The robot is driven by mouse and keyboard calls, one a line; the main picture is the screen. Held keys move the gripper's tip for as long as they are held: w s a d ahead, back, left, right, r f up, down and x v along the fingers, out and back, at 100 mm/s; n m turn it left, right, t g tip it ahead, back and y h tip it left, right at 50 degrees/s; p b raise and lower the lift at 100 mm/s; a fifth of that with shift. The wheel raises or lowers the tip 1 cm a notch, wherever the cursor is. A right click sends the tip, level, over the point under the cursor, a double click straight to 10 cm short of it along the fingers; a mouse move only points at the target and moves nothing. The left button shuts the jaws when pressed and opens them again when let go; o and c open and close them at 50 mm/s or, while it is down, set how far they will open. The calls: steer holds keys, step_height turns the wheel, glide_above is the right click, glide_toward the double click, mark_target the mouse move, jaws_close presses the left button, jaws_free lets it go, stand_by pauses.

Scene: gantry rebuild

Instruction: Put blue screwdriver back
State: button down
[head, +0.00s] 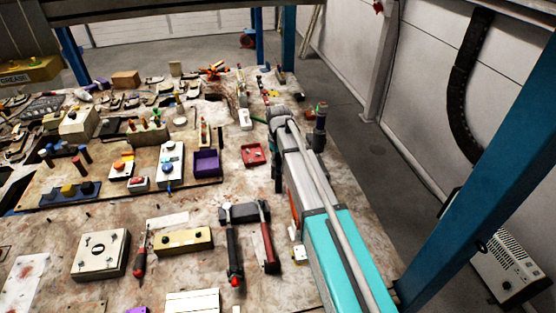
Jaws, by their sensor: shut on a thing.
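My arm reaches from the bottom right over the table's right side. My gripper (277,184) shows as a dark, narrow part pointing down beside the arm, left of it, partly hidden by the arm. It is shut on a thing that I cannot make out. I cannot pick out a blue screwdriver for certain. A red-handled screwdriver (139,262) lies between a pale square box (100,254) and a yellowish box (184,242). A black rack (244,212) has a dark-handled tool (233,260) and a red-handled hammer (268,248) beside it.
A red tray (253,155) and a purple bin (206,163) stand left of the gripper. Switch boxes and several small tools crowd the left and back. A blue post (450,185) rises at right. Some bare worktop (215,193) lies left of the gripper.

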steer(key=shift+c, duration=0.9)
jaws_free()
steer(key=shift+r, duration=0.1)
step_height(320, 180, up, 16)
steer(key=p, duration=1.6)
steer(key=w+d+f+m+b, duration=0.3)
steer(key=w+d, duration=0.4)
steer(key=w, duration=0.5)
steer(key=shift+d+m, duration=0.15)
steer(key=shift+m, duration=0.45)
steer(key=shift+f, duration=0.1)
steer(key=s+d+f+m+b, duration=0.1)
steer(key=s+f+b, duration=0.3)
steer(key=s, duration=0.8)
steer(key=s+d+f+m+b, duration=0.1)
steer(key=s+d+f+b, duration=0.3)
steer(key=s, duration=0.8)
steer(key=s+d+f+m+b, duration=0.1)
steer(key=s+d+f+b, duration=0.2)
steer(key=s, duration=0.9)
steer(key=shift+s+d+f+b, duration=0.15)
steer(key=shift+s+f+b, duration=0.05)
steer(key=shift+f+b, duration=0.35)
steer(key=shift+s+d+f+b, duration=0.1)
steer(key=shift+s+f+b, duration=0.05)
steer(key=shift+f+b, duration=0.4)
